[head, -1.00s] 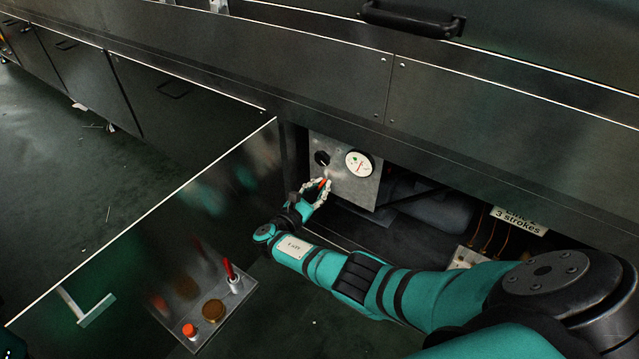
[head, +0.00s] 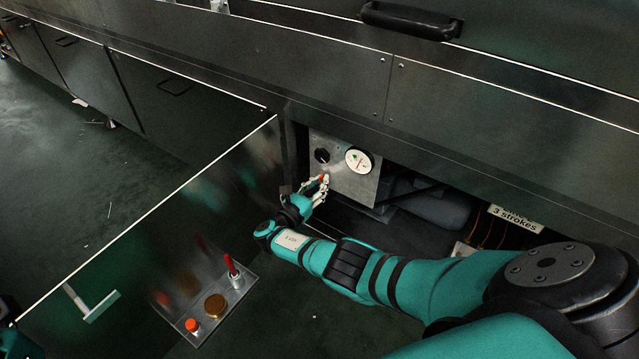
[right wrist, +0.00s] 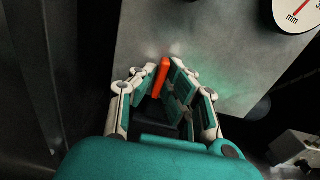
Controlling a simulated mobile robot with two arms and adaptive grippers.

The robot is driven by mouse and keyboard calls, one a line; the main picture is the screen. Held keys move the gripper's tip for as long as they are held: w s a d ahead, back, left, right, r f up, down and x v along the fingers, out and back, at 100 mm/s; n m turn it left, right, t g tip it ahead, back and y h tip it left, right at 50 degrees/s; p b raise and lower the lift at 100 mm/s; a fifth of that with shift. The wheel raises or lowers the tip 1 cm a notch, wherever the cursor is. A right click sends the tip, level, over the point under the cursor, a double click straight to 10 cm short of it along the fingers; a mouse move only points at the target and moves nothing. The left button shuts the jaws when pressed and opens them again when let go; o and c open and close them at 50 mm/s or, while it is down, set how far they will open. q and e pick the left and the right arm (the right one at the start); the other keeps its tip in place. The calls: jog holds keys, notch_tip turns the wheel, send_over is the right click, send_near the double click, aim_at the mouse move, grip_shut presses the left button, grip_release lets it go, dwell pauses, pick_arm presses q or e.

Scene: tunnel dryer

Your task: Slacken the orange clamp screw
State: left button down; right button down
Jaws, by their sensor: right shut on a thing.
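The orange clamp screw (head: 323,178) is on a grey metal plate (head: 352,192) inside the open bay, below a black knob (head: 322,155) and a white dial gauge (head: 360,161). In the right wrist view the screw (right wrist: 162,76) shows as a narrow orange bar in front of the plate. My right gripper (head: 320,185) is at the plate and shut on the screw. Its jointed fingers (right wrist: 165,82) stand on both sides of the orange bar. The fingers and palm hide the screw's lower part.
An open panel (head: 160,225) stands left of my right arm. A small tray (head: 248,284) with a red-handled tool (head: 232,268), a brass disc (head: 214,307) and an orange-capped item (head: 192,326) lies near it. A "3 strokes" label (head: 515,219) hangs right of the bay's pipes.

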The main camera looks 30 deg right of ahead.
jog(key=shift+a+f, duration=0.1)
jog(key=c, duration=1.4)
grip_release()
jog(key=v, duration=1.2)
jog(key=shift+s, duration=0.1)
